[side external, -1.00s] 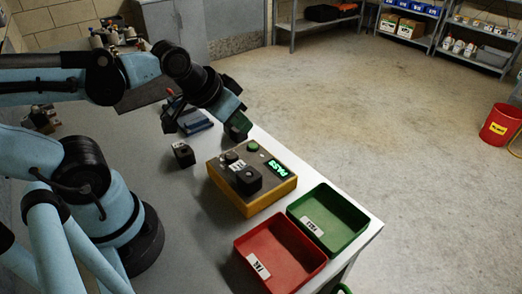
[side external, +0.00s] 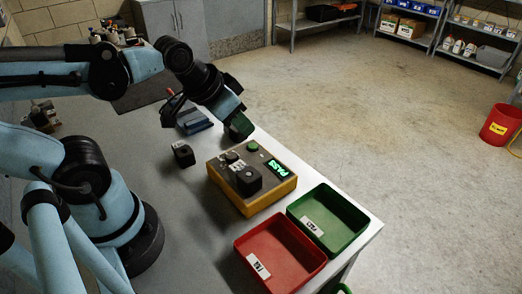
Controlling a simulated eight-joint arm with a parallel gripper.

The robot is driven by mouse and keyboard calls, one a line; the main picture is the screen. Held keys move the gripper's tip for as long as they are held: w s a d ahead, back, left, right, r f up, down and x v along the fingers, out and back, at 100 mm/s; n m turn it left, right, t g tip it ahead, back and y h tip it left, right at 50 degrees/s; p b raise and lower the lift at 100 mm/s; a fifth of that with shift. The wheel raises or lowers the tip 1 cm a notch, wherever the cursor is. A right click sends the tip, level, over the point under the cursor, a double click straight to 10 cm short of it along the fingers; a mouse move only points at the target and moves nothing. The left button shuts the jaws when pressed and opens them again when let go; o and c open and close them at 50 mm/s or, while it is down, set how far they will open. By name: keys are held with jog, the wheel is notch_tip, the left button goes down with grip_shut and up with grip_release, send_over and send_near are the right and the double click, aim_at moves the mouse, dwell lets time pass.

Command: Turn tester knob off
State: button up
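The tester (side external: 228,190) is a yellow box with a grey top on the table. Its top carries a small dark knob (side external: 232,157), a green button (side external: 253,146) and a lit green display (side external: 278,168) that seems to read PASS. The knob's setting is too small to read. A black block (side external: 249,181) sits on the tester's top. My gripper (side external: 239,128) is above and behind the tester, apart from the knob. Its fingertips are dark and small here, so I cannot tell whether they are open or shut.
A red tray (side external: 246,244) and a green tray (side external: 356,245) stand at the tester's front right, near the table edge. A loose black block (side external: 183,155) lies left of the tester. A blue item (side external: 195,122) lies behind it. Bare table (side external: 190,215) shows left of the tester.

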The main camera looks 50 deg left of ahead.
aim_at(231, 155)
jog(key=shift+o, duration=1.2)
jog(key=shift+a+r+m+g, duration=0.25)
jog(key=shift+m+g, duration=0.25)
jog(key=shift+m, duration=0.2)
jog(key=m+g, duration=0.1)
jog(key=a+r+m+g, duration=0.1)
jog(key=m, duration=0.1)
jog(key=shift+s+m+g, duration=0.15)
jog(key=shift+m+g, duration=0.15)
jog(key=shift+s+a+f+m+g, duration=0.2)
jog(key=shift+f+m+g, duration=0.45)
jog(key=shift+f, duration=1.1)
jog(key=shift+s+a+f+m+g, duration=0.15)
jog(key=shift+f+m+g, duration=0.2)
jog(key=shift+f+m, duration=0.95)
jog(key=shift+s+a+f+m+g, duration=0.1)
jog(key=shift+a+f+m+g, duration=0.3)
jog(key=shift+f, duration=1.85)
jog(key=shift+d, duration=0.2)
jog(key=c, duration=0.8)
jog(key=shift+o, duration=0.2)
